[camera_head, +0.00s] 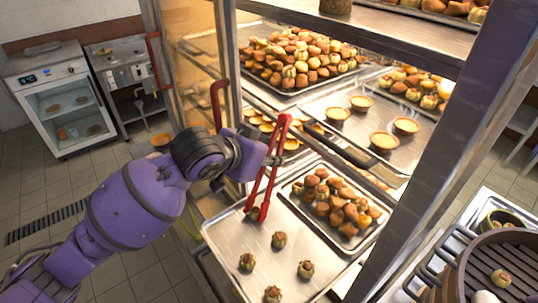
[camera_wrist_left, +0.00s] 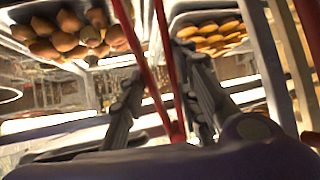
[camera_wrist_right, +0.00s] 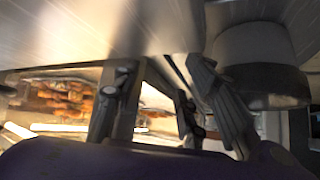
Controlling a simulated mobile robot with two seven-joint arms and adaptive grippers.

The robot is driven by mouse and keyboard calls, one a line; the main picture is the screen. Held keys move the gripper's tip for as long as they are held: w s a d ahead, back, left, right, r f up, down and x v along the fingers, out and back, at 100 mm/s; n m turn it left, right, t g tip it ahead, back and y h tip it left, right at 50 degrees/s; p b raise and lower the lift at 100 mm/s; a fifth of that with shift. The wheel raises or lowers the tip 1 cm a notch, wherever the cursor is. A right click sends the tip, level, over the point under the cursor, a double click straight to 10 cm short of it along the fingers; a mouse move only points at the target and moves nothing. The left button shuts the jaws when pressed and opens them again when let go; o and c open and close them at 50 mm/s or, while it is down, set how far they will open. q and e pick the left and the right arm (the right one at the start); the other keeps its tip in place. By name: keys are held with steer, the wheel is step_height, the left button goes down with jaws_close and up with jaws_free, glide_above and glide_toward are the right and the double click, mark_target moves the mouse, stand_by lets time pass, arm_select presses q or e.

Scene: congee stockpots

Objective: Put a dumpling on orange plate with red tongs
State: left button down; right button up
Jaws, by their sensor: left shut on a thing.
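My left gripper (camera_head: 272,159) is shut on the red tongs (camera_head: 284,133). In the left wrist view the red tongs (camera_wrist_left: 166,75) run between the fingers of the left gripper (camera_wrist_left: 165,95). The tongs point down over a metal tray, with their tips around or beside a dumpling (camera_head: 256,214); I cannot tell whether they grip it. Other dumplings (camera_head: 279,240) stand apart on the tray (camera_head: 225,240). My right gripper (camera_wrist_right: 155,105) shows only in its wrist view, with its fingers apart and nothing clear between them. I cannot clearly identify the orange plate.
The glass cabinet's shelves hold a tray of piled buns (camera_head: 300,60), tarts (camera_head: 383,140) and a lower bun tray (camera_head: 335,205). A metal post (camera_head: 430,150) stands at right. A steamer pot (camera_head: 500,270) is at lower right. Floor is open at left.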

arm_select(q)
step_height(320, 180, up, 12)
stand_by(0.7)
